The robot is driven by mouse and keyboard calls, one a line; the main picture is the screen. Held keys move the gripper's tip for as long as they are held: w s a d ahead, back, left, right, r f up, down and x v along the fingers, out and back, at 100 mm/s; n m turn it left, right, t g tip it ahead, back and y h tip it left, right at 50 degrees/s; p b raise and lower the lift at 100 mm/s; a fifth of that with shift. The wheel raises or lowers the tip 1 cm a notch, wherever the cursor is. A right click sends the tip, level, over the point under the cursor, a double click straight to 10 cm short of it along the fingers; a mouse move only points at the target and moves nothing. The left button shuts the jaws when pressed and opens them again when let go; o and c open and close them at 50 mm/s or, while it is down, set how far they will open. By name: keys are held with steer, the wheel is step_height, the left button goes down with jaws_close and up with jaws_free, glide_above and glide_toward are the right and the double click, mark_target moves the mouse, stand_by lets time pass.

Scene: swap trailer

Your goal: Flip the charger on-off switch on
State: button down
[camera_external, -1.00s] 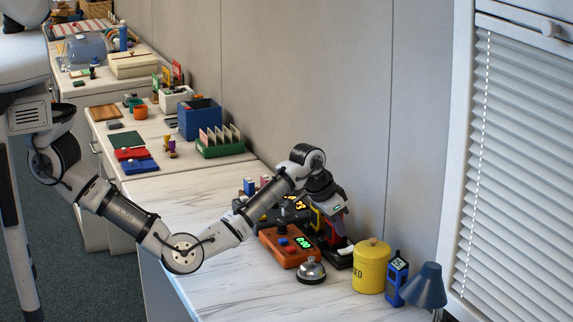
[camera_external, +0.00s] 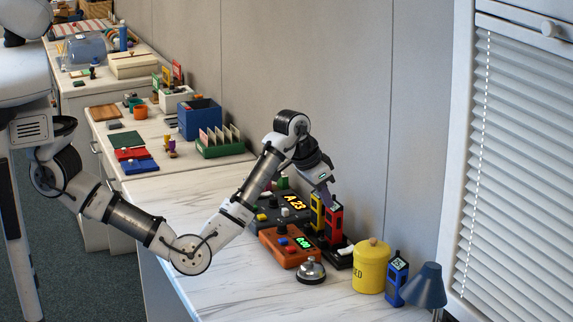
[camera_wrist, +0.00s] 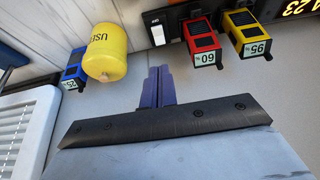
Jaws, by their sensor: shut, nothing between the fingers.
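The black charger (camera_external: 338,262) stands on the marble counter with a red unit (camera_external: 334,224) and a yellow unit (camera_external: 317,212) upright in it. Its white on-off switch (camera_external: 347,250) is at the end nearer the yellow canister. In the wrist view the white switch (camera_wrist: 158,35) sits beside small lettering, and the red unit reads 60 and the yellow one 95. I cannot tell for certain which way the switch is set. My gripper (camera_external: 328,201) is shut and empty above the units, apart from the switch. Its purple fingers (camera_wrist: 160,72) show together in the wrist view.
A yellow canister (camera_external: 370,268), a blue unit (camera_external: 397,280) and a blue lamp (camera_external: 426,286) stand to the right. An orange box (camera_external: 288,246) with a green display and a silver bell (camera_external: 311,271) stand in front. A black console (camera_external: 275,212) is behind. The counter's front is clear.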

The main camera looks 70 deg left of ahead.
mark_target(353, 247)
steer(key=w+b, duration=0.1)
steer(key=b, duration=0.2)
steer(key=shift+w+d+r, duration=0.1)
steer(key=shift+r, duration=0.05)
steer(key=p+x, duration=0.3)
steer(key=x, duration=1.1)
steer(key=shift+f, duration=0.25)
stand_by(0.3)
